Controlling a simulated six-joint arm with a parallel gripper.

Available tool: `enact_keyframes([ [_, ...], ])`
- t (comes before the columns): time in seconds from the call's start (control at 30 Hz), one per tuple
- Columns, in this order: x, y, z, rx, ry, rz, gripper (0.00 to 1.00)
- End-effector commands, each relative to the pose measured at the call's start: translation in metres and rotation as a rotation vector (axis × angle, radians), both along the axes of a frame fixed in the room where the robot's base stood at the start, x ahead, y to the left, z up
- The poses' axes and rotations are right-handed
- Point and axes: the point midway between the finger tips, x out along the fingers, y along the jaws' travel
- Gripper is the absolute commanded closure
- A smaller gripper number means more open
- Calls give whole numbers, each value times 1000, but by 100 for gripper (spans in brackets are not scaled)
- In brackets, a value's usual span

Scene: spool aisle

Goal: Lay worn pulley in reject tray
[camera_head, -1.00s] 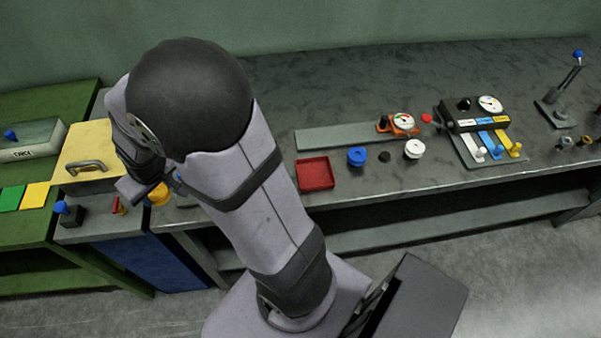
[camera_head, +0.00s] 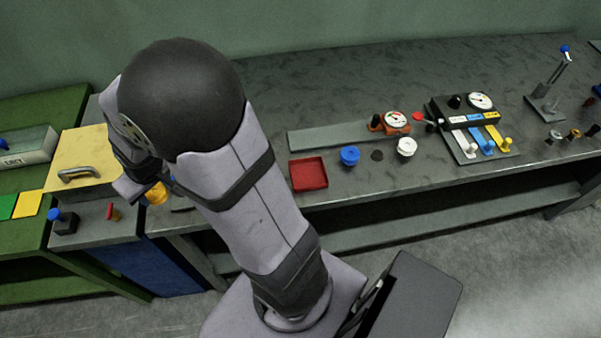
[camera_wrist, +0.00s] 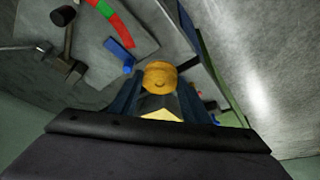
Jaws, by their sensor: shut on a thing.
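A round yellow-orange pulley (camera_wrist: 160,75) sits between the fingertips of my gripper (camera_wrist: 158,90) in the wrist view. My gripper is shut on it. In the head view the pulley (camera_head: 157,193) shows as a small yellow patch beside my wrist, near the front edge of the bench; my arm hides most of the gripper. Wear marks on the pulley are too small to tell. The shallow red tray (camera_head: 308,187) lies on the grey bench to the right of my arm, apart from the gripper, and looks empty.
A blue spool (camera_head: 349,155), a dark disc (camera_head: 377,155) and a white spool (camera_head: 407,147) stand right of the tray. A flat grey strip (camera_head: 330,137) lies behind it. A yellow box with a handle (camera_head: 82,160) is at left.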

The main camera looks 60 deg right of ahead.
Motion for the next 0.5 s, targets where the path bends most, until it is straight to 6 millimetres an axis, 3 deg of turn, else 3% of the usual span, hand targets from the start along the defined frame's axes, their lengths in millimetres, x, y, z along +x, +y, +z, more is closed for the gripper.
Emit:
enact_keyframes([
  [0.23,-15,-72,16,0,2,-182,80],
  [0.5,-70,-165,14,1,6,-457,80],
])
